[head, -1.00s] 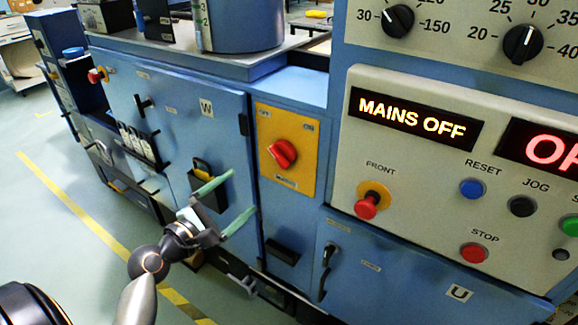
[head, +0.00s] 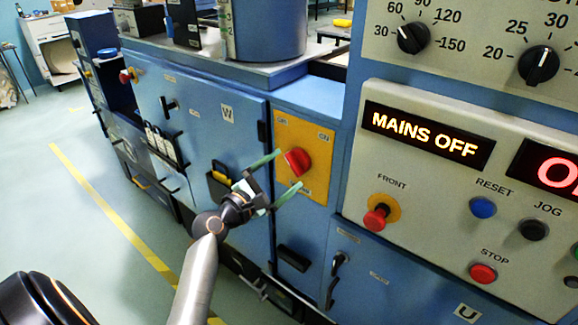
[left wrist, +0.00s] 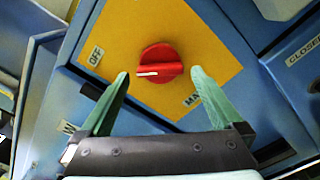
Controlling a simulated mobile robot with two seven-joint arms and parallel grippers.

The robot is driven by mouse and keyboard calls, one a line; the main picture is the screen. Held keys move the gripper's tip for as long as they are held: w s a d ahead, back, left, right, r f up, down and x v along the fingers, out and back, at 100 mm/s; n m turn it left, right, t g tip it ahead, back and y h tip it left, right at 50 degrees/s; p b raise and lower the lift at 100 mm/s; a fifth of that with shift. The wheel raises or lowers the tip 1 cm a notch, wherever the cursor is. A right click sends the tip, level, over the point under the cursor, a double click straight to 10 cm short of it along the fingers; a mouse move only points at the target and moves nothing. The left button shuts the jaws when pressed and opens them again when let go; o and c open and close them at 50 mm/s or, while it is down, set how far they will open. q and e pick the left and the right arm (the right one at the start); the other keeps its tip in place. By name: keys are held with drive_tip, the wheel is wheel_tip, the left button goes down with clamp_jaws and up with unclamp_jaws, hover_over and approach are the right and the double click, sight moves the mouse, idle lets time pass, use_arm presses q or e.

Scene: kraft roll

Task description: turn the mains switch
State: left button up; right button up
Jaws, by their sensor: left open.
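The mains switch is a red rotary knob (head: 297,161) on a yellow plate (head: 318,185) on the blue cabinet. In the left wrist view the knob (left wrist: 159,63) has a white mark pointing toward the OFF label (left wrist: 96,56). My left gripper (head: 281,178) has green fingers and is open. In the left wrist view its fingertips (left wrist: 159,75) stand on either side of the knob, with visible gaps to it. I cannot tell how far in front of the plate they are. A lit display (head: 428,135) reads MAINS OFF. My right gripper is not in view.
The grey control panel (head: 355,170) juts out to the right, with a red FRONT button (head: 376,217) and a STOP button (head: 483,273). A cabinet door marked W (head: 190,130) with a black pocket is left of the plate. Open floor (head: 60,230) lies at left.

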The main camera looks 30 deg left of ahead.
sight(296, 163)
use_arm(q)
drive_tip(key=shift+w+d, duration=0.1)
drive_tip(key=shift+w, duration=1.15)
drive_tip(key=shift+c, duration=0.2)
drive_tip(key=c, duration=1.2)
